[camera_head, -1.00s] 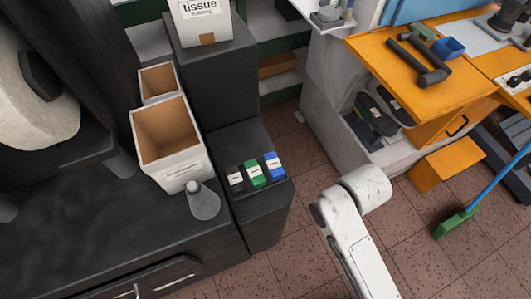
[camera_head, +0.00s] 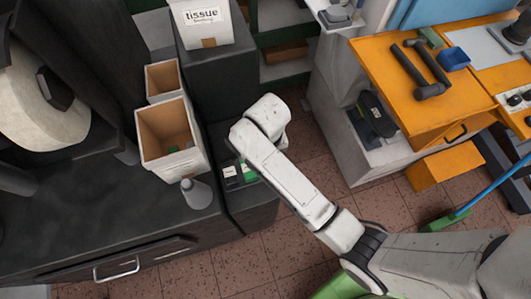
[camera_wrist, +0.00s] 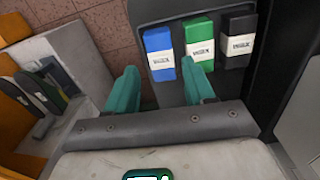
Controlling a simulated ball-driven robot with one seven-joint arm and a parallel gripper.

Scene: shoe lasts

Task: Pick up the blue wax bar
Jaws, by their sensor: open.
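The blue wax bar (camera_wrist: 159,54) has a white label and lies on a dark ledge at the left end of a row in the wrist view. The green wax bar (camera_wrist: 200,47) lies beside it, then the black wax bar (camera_wrist: 239,40). My gripper (camera_wrist: 160,88) is open and empty, its two teal fingers on either side of the blue bar's near end in the picture. The gap in height cannot be told. In the head view my arm hides the blue bar; the green bar (camera_head: 248,172) and black bar (camera_head: 230,174) still show.
Beside the ledge stand an open box (camera_head: 165,135), a smaller open box (camera_head: 163,80) and a grey bottle (camera_head: 196,193). A tissue box (camera_head: 203,20) stands on the taller dark block behind. An orange bench (camera_head: 410,70) with tools is at right.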

